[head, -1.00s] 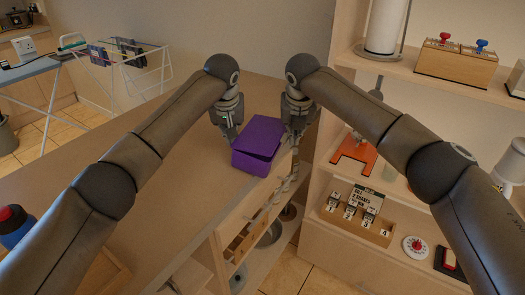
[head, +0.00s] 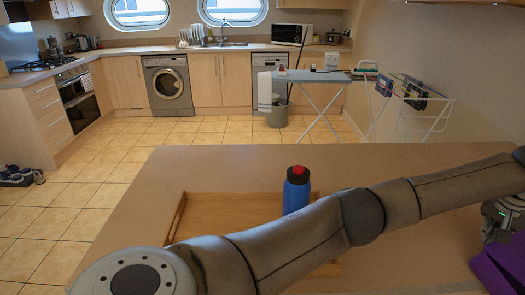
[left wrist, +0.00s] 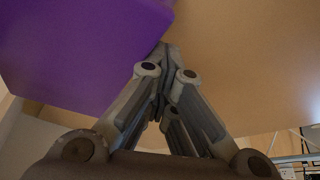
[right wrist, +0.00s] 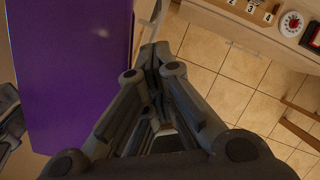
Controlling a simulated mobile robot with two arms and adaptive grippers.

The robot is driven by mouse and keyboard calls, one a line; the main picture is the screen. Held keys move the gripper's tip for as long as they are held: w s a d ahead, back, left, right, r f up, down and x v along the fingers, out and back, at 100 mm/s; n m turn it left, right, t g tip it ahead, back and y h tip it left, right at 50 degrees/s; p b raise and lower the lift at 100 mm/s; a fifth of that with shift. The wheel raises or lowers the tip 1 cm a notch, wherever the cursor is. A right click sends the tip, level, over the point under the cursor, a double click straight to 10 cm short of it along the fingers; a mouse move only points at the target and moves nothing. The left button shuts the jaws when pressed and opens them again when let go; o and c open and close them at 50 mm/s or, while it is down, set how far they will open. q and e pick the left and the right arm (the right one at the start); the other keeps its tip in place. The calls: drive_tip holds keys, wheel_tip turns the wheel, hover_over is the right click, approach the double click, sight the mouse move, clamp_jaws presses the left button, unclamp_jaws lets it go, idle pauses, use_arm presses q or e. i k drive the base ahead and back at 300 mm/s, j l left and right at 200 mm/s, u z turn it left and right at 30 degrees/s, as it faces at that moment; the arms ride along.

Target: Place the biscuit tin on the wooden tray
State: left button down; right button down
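The purple biscuit tin (head: 498,268) is cut off at the right edge of the head view. My left gripper (head: 492,232) is beside it. In the left wrist view the tin (left wrist: 80,50) fills the upper left, by the closed, empty fingers (left wrist: 163,52). In the right wrist view the tin (right wrist: 75,80) is to the left of my right gripper (right wrist: 152,52), whose fingers are also together and empty. I cannot tell whether either gripper presses on the tin. The wooden tray (head: 230,212) lies on the counter, its near part hidden by my left arm.
A blue bottle with a red cap (head: 297,192) stands at the tray's right part; its base is hidden by my arm.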

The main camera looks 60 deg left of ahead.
sight(215, 232)
drive_tip(key=k+l, duration=0.15)
drive_tip(key=k, duration=0.2)
drive_tip(key=k+l, duration=0.2)
drive_tip(key=k, duration=0.2)
drive_tip(key=k+l+u, duration=0.1)
drive_tip(key=k+l, duration=0.15)
drive_tip(key=k, duration=0.15)
drive_tip(key=k+l+u, duration=0.1)
drive_tip(key=k+l, duration=0.15)
drive_tip(key=k, duration=0.2)
drive_tip(key=u, duration=1)
drive_tip(key=i+u, duration=0.2)
drive_tip(key=i, duration=0.8)
